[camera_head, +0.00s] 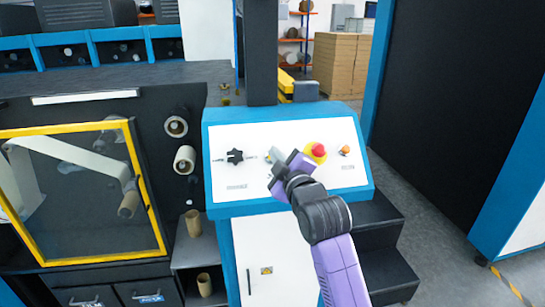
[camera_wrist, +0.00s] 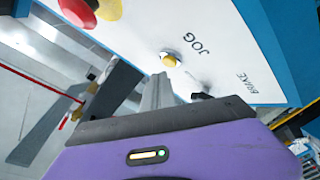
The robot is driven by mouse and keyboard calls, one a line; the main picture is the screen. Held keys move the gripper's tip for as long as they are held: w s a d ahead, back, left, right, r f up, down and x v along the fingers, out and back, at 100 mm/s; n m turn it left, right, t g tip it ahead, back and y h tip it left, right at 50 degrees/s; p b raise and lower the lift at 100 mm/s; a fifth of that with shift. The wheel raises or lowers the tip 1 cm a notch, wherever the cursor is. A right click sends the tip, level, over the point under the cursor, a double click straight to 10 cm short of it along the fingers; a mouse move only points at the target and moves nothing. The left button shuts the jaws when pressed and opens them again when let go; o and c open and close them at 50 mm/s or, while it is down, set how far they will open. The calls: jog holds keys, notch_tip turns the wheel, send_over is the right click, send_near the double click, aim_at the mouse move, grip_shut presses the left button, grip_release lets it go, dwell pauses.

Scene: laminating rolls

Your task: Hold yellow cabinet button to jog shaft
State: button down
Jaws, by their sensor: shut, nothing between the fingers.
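The yellow JOG button (camera_wrist: 169,60) sits on the white face of the blue-framed control panel (camera_head: 225,178), next to the printed word JOG. In the wrist view my gripper (camera_wrist: 158,80) is shut and empty, its grey fingertips just short of or at the button. I cannot tell whether they touch it. In the head view my gripper (camera_head: 274,152) is over the middle of the panel and covers part of the controls there. A bit of yellow (camera_head: 268,157) shows beside the fingertips.
A red mushroom button (camera_head: 318,150) on a yellow base and a small orange control (camera_head: 344,151) are right of my gripper. A black star knob (camera_head: 235,156) is left. A dark control (camera_wrist: 200,96) sits near the BRAKE label. Black steps (camera_head: 385,255) stand below right.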

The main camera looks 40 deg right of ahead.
jog(key=shift+w+f, duration=0.1)
jog(key=shift+w+d+f, duration=0.15)
jog(key=shift+d+f, duration=0.05)
jog(key=shift+w+d+f+b, duration=0.15)
jog(key=shift+w+f+b, duration=0.05)
jog(key=shift+f+b, duration=0.1)
dwell(2.3)
jog(key=shift+r, duration=0.1)
dwell(1.4)
jog(key=shift+s+a+r+p, duration=0.35)
jog(key=shift+s+r+p, duration=0.15)
jog(key=shift+p, duration=0.2)
jog(key=shift+r, duration=0.1)
jog(key=shift+s+a+r+p, duration=0.5)
jog(key=shift+s+r+p, duration=0.2)
jog(key=shift+r+p, duration=0.2)
jog(key=shift+s+a+r+p, duration=0.5)
jog(key=shift+s+r+p, duration=0.25)
jog(key=shift+p, duration=0.2)
